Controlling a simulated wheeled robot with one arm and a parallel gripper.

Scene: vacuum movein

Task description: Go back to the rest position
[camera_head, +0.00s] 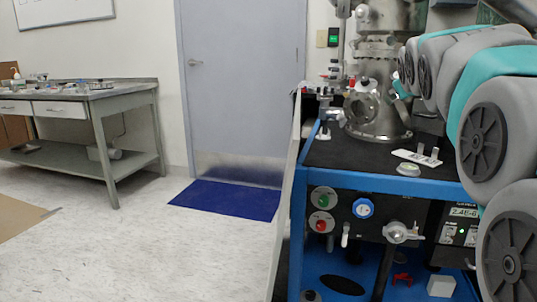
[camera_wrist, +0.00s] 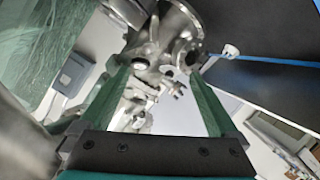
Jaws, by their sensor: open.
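My gripper (camera_wrist: 158,102) shows in the wrist view with its two green fingers spread wide apart and nothing between them. Beyond the fingers is a metal vacuum chamber (camera_wrist: 165,45) with several ports and fittings. In the head view the same chamber (camera_head: 380,105) stands on a blue-framed cart (camera_head: 425,184). My grey and teal arm fills the right side of the head view, and my gripper is not clearly visible there.
A workbench (camera_head: 100,91) stands at the left. A blue mat (camera_head: 228,199) lies before a grey door (camera_head: 243,80). The floor between is clear.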

